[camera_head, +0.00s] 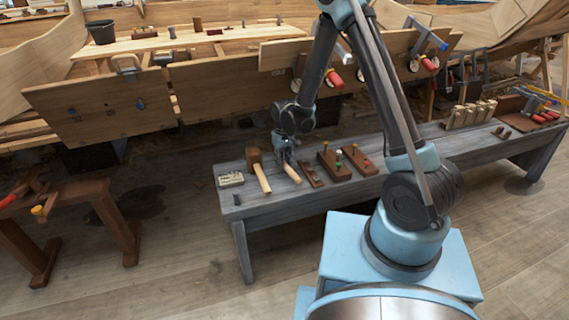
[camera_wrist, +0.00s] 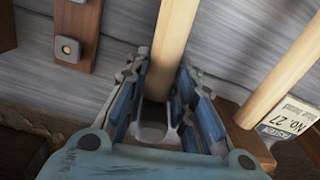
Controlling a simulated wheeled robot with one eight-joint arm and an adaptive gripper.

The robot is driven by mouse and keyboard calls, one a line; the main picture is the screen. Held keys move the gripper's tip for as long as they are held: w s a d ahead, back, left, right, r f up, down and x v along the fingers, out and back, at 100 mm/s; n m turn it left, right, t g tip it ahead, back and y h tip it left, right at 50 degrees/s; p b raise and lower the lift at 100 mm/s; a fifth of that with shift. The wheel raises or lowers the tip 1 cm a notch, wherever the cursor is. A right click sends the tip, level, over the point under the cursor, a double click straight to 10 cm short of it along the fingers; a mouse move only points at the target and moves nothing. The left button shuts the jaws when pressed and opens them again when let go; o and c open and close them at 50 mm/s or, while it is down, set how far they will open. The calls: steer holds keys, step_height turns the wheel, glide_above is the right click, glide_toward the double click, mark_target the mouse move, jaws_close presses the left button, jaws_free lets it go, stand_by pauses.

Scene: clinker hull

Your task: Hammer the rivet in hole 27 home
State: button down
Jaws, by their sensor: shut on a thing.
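My gripper (camera_head: 285,146) is low over the left part of the grey bench. In the wrist view its blue fingers (camera_wrist: 162,75) are closed around a pale wooden handle (camera_wrist: 172,35). This handle belongs to a hammer (camera_head: 293,173) whose head is hidden by the gripper. A mallet with a brown block head (camera_head: 254,156) and pale handle lies just left of it, apart from the gripper. A card (camera_head: 231,180) left of the mallet reads "FASTEN" and "No. 27" in the wrist view (camera_wrist: 290,120). The hull planking (camera_head: 225,85) stands behind; I cannot make out hole 27 or its rivet.
Dark wooden blocks (camera_head: 333,163) with small fittings lie right of the gripper on the grey bench (camera_head: 290,203). Clamps with red handles (camera_head: 334,78) hang on the hull's right side. A brown trestle (camera_head: 70,208) stands at left. The floor between is clear.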

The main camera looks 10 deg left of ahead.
steer(key=shift+s+r, duration=0.1)
steer(key=shift+r, duration=0.6)
stand_by(0.3)
steer(key=shift+r, duration=3.9)
steer(key=c, duration=2.1)
jaws_free()
jaws_close()
